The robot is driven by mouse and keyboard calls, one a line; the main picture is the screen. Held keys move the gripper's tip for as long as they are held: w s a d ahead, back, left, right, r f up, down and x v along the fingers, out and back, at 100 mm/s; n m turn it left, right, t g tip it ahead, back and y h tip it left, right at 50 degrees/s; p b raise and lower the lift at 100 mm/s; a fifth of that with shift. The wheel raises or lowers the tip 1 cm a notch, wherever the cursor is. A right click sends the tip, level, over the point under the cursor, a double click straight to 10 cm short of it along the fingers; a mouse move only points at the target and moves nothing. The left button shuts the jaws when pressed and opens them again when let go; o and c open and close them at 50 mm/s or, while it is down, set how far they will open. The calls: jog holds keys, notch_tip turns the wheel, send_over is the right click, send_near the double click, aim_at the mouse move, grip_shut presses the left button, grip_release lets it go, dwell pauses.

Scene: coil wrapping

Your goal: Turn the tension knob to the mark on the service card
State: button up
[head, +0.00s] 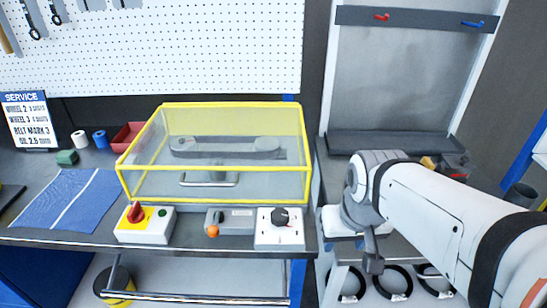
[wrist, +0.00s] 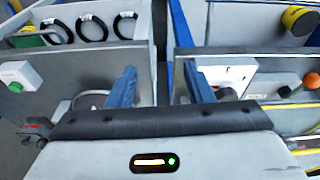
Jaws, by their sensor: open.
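The tension knob (head: 280,217) is a black dial with a light pointer on a white box (head: 279,238) at the bench's front edge. Its scale and setting are too small to read. In the wrist view the dark knob (wrist: 228,94) is partly hidden beside the right finger. The service card (head: 25,118) stands at the far left; one line appears to read "BELT MARK 3". My gripper (head: 372,262) is right of the knob box, apart from it. In the wrist view its two blue fingers (wrist: 159,78) are spread, with nothing between them.
A yellow-framed clear guard (head: 213,185) stands behind the controls. Beside the knob box are a lever with an orange ball (head: 213,231) and a box with a red switch (head: 136,212). A gap separates the two benches.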

jog(key=shift+o, duration=1.3)
jog(key=w+a+r+n+g+p, duration=0.1)
jog(key=w+a+r+n+p, duration=0.1)
jog(key=w, duration=0.4)
jog(key=shift+a+r+p, duration=0.7)
jog(key=shift+a+p, duration=0.15)
jog(key=shift+a, duration=0.05)
jog(key=n+g+p, duration=0.1)
jog(key=n+p, duration=0.2)
send_over(280, 214)
jog(key=shift+d, duration=0.1)
jog(key=shift+f, duration=0.35)
notch_tip(280, 214, down, 7)
jog(key=shift+f+p, duration=0.1)
jog(key=shift+p, duration=0.3)
jog(key=c, duration=1)
jog(key=shift+m, duration=0.3)
